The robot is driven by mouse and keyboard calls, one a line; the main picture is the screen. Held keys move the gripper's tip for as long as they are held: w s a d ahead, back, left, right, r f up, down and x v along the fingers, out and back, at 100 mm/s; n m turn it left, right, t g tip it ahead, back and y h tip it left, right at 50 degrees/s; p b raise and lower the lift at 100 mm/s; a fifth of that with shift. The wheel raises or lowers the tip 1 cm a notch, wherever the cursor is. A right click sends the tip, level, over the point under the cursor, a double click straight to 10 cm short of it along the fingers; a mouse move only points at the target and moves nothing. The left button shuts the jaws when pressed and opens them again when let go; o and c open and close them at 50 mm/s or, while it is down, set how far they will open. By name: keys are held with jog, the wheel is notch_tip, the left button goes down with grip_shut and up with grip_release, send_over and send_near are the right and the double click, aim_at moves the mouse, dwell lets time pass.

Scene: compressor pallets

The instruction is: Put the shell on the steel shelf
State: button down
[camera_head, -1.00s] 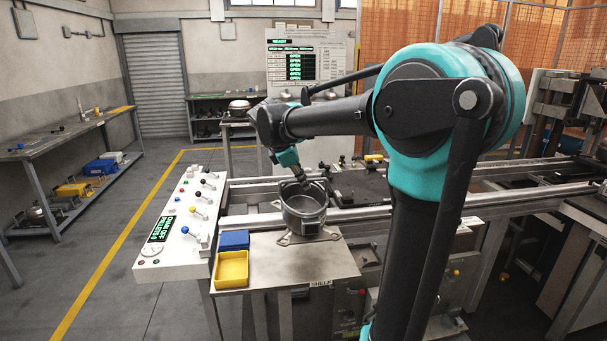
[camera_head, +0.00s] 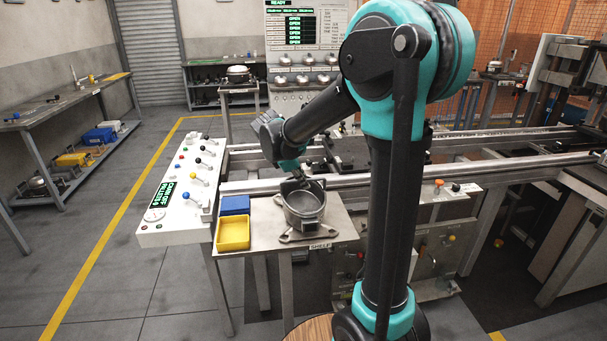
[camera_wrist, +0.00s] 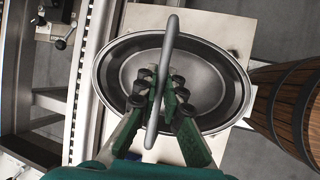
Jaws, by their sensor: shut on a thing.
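The shell (camera_head: 304,208) is a dark grey, open, pot-like casting with a footed flange and a loop handle. It stands upright over the front part of the steel shelf (camera_head: 264,222), which has a SHELF label on its front edge. Its flange looks at or very close to the shelf top; I cannot tell if it touches. My gripper (camera_head: 298,184) is at the shell's upper rim. In the wrist view, my gripper (camera_wrist: 160,92) is shut on the grey loop handle, which passes between the green fingers. The shell's oval interior (camera_wrist: 200,75) shows below it, empty.
A blue bin (camera_head: 235,205) and a yellow bin (camera_head: 233,232) sit close to the shell's left on the shelf. A lever panel (camera_head: 180,190) stands further left. Conveyor rails (camera_head: 250,187) run behind the shelf. The floor at left is clear.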

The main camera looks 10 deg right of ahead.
jog(key=shift+f, duration=0.3)
jog(key=c, duration=1.6)
grip_release()
jog(key=shift+c, duration=0.2)
jog(key=shift+r, duration=0.1)
jog(key=v, duration=1.1)
jog(key=s+d+f+m+y, duration=0.1)
jog(key=s+d+f+m, duration=0.2)
jog(key=s+f+m, duration=0.2)
jog(key=s+d+f+m+y, duration=0.2)
jog(key=s+f+m, duration=0.4)
jog(key=s+f, duration=0.3)
jog(key=s+d+f+m+t+y, duration=0.1)
jog(key=s+d+f+m+y, duration=0.1)
jog(key=s+d+f+m, duration=0.2)
notch_tip(320, 180, down, 3)
jog(key=s+m, duration=0.2)
jog(key=s, duration=0.1)
jog(key=shift+d, duration=0.3)
